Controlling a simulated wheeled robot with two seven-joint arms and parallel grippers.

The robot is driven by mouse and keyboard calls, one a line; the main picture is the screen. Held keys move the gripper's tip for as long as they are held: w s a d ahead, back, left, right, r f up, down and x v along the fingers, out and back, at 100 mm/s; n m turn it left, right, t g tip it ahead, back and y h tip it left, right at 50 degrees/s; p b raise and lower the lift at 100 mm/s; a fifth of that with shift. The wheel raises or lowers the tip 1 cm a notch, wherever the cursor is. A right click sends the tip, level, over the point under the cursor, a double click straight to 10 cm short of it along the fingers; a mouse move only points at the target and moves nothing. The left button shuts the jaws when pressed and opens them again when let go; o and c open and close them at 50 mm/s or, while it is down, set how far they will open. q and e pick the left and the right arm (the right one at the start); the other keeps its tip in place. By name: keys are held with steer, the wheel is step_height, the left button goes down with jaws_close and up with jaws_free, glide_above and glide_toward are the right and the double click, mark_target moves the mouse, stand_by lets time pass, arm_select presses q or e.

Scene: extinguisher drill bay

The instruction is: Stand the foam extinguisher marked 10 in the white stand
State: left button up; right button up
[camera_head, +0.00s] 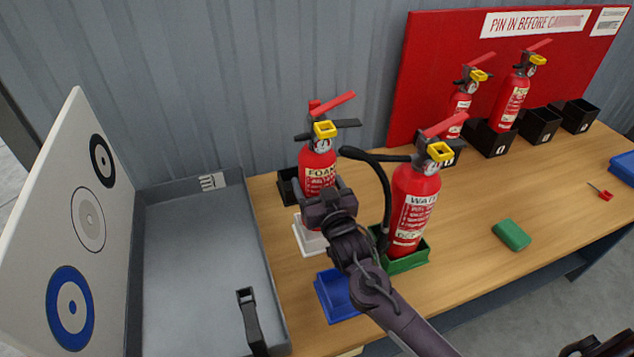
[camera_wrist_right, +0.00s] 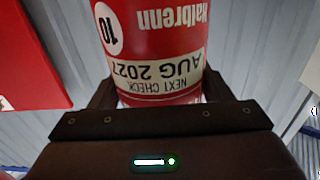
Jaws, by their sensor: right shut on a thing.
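The foam extinguisher (camera_head: 318,165) is red, upright, with a FOAM label, a yellow tag and a black handle. In the right wrist view its label shows a 10 in a white circle (camera_wrist_right: 106,28), upside down. My right gripper (camera_head: 327,195) is shut on its lower body. The white stand (camera_head: 310,238) is directly below the extinguisher in the head view. The gripper and arm partly hide the extinguisher's base, and I cannot tell whether it rests inside the stand or hovers over it. My left gripper is not in view.
A WATER extinguisher (camera_head: 408,215) stands close right in a green stand (camera_head: 405,262). A blue stand (camera_head: 333,297) is in front, a black stand (camera_head: 287,186) behind. A grey tray (camera_head: 200,260) lies left. Extinguishers and black stands (camera_head: 540,122) line the red board (camera_head: 420,70). A green block (camera_head: 511,235) lies right.

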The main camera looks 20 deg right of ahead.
steer(key=shift+w+f+b, duration=0.1)
steer(key=shift+f+b, duration=1.25)
steer(key=shift+f, duration=0.5)
stand_by(1.6)
steer(key=shift+f, duration=0.25)
steer(key=shift+f, duration=0.45)
steer(key=shift+a, duration=0.1)
stand_by(0.3)
